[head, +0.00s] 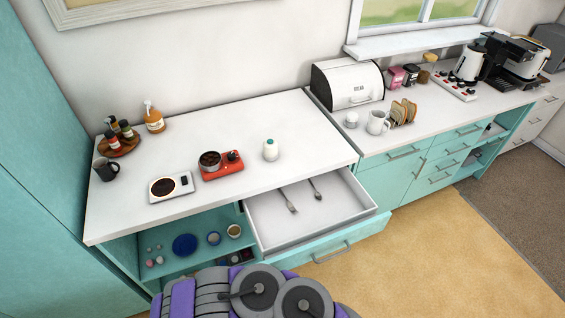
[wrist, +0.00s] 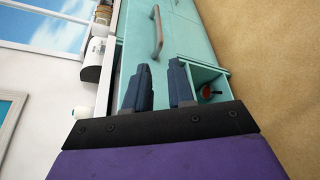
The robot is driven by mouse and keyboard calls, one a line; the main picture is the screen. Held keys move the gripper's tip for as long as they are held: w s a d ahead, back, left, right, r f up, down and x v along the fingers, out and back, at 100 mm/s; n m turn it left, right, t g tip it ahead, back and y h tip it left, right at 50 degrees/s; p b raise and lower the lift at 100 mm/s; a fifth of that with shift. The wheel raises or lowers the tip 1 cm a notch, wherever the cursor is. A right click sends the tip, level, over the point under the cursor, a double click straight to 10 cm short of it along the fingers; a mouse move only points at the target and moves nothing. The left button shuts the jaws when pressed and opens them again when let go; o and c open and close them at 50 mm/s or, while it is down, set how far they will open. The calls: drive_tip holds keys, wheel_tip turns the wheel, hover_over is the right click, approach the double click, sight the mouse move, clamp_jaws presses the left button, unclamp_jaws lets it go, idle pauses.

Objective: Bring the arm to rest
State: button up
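My arm shows at the bottom edge of the head view, folded low in front of the open drawer (head: 330,220); my gripper's fingers are not visible there. In the wrist view my gripper (wrist: 160,66) has two dark fingers standing apart with nothing between them. It is open and empty. Beyond the fingers are teal cabinet fronts and a drawer handle (wrist: 157,32), seen sideways. I cannot tell how far the fingertips are from them.
The pulled-out drawer holds two utensils and juts over the floor (head: 430,260). Left of it is an open shelf (head: 170,272) with small dishes. The white counter (head: 215,120) carries a red stove (head: 222,172), a scale (head: 172,186) and a white bottle (head: 270,150). Floor at right is clear.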

drive_tip(key=w+d+r+m+g+h+b, duration=0.1)
drive_tip(key=w+d+r+m+g+h, duration=0.25)
drive_tip(key=r, duration=0.55)
drive_tip(key=w+d+r+m+g+y+b, duration=0.1)
drive_tip(key=w+d+r+m+g, duration=0.1)
drive_tip(key=d+r+m+g, duration=0.55)
drive_tip(key=s+d+r+m+g+y, duration=0.2)
drive_tip(key=s+d+r+y, duration=0.2)
drive_tip(key=s+r, duration=0.45)
drive_tip(key=s+a+r+t+y+b, duration=0.1)
drive_tip(key=s+a+r+y, duration=0.2)
drive_tip(key=s+r+y, duration=0.2)
drive_tip(key=s+a+r+t+y+b, duration=0.1)
drive_tip(key=s+a+r+y, duration=0.2)
drive_tip(key=s+y, duration=0.3)
drive_tip(key=s+r, duration=0.1)
drive_tip(key=s, duration=0.2)
drive_tip(key=shift+s+a+r+m+b, duration=0.2)
drive_tip(key=shift+r+m+b, duration=0.15)
drive_tip(key=shift+m+b, duration=0.05)
